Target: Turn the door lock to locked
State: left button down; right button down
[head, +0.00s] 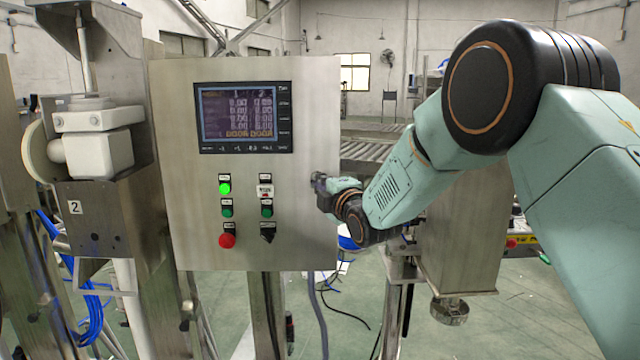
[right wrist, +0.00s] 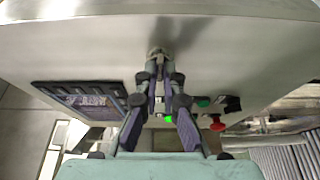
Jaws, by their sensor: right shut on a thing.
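The steel control box (head: 190,210) stands in front of me, its door facing me. The door lock (head: 318,178) is a small metal fitting at the right edge of the door, mostly hidden by my right gripper (head: 325,185). In the right wrist view the lock (right wrist: 157,52) shows as a small round metal piece, and the fingertips of my right gripper (right wrist: 160,68) close together on it. The lock's turned position cannot be told. My left gripper is not in view.
The door bears a screen (head: 245,117), a lit green button (head: 224,188), a red knob (head: 227,241) and a black switch (head: 267,232). A steel machine with a white unit (head: 95,145) stands at left. A roller conveyor (head: 370,152) lies behind.

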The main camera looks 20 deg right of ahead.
dwell(0.4)
jog(key=c, duration=1.5)
grip_release()
jog(key=shift+s, duration=0.1)
jog(key=s+d, duration=0.1)
jog(key=s, duration=1)
jog(key=shift+s+d, duration=0.2)
jog(key=shift+s, duration=0.15)
